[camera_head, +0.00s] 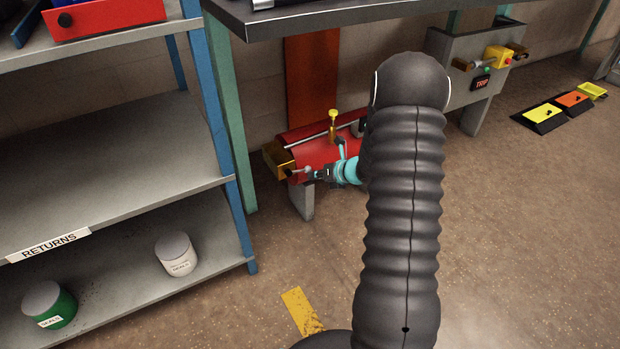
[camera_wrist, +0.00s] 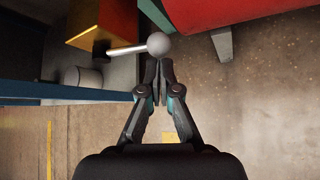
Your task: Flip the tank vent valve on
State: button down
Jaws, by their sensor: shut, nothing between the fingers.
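A red tank (camera_head: 316,146) stands low under the bench; its red side also shows in the wrist view (camera_wrist: 220,10). A yellow-orange box (camera_head: 278,158) is at its left end, also in the wrist view (camera_wrist: 98,22). A metal lever with a pale ball end (camera_wrist: 159,44) reaches right from a dark pivot on this box. No label shows that names it the vent valve. My gripper (camera_wrist: 157,78) is shut and empty, its fingertips just below the ball in the wrist view; I cannot tell if they touch. In the head view my gripper (camera_head: 314,174) is by the box.
A yellow-topped fitting (camera_head: 333,115) rises from the tank. A grey shelf unit (camera_head: 110,170) stands left, with white (camera_head: 176,254) and green (camera_head: 49,304) cans. A grey panel (camera_head: 470,65) with a TRIP display stands right. Open floor lies in front.

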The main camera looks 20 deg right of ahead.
jog(key=shift+a+r, duration=0.1)
jog(key=shift+r, duration=0.05)
jog(key=s+a+f+b+v, duration=0.1)
jog(key=s+b+v, duration=0.1)
jog(key=v, duration=0.9)
jog(key=shift+s+f, duration=0.2)
jog(key=shift+f, duration=0.05)
dwell(0.4)
jog(key=shift+d, duration=0.15)
